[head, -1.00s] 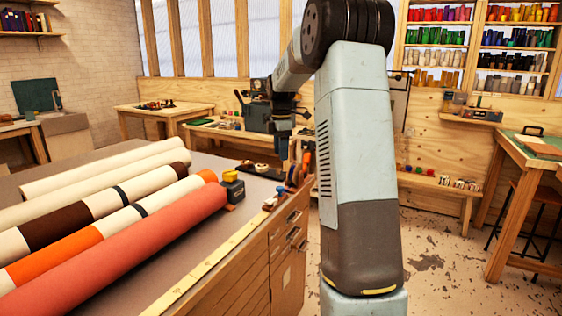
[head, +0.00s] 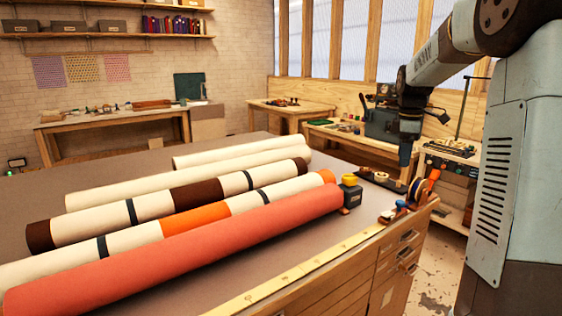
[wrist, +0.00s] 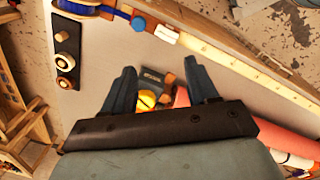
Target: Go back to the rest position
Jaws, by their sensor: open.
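My gripper (head: 405,152) hangs at the right of the head view, above the far right end of the big work table (head: 240,265). It points down and is apart from the table top. In the wrist view my gripper (wrist: 160,88) has its two fingers spread wide with nothing held between them. Below and beyond the fingers are a dark box (wrist: 155,76) and a yellow roll (wrist: 147,98) on the table. The same dark box (head: 351,196) stands at the end of the red roll (head: 190,250) in the head view.
Several cream, brown and orange rolls (head: 160,205) lie side by side on the table. A yellow measuring strip (head: 300,270) runs along its front edge. A dark tray of small rolls (head: 382,181) and a tape dispenser (head: 415,192) sit near the right corner. Side benches (head: 290,108) stand behind.

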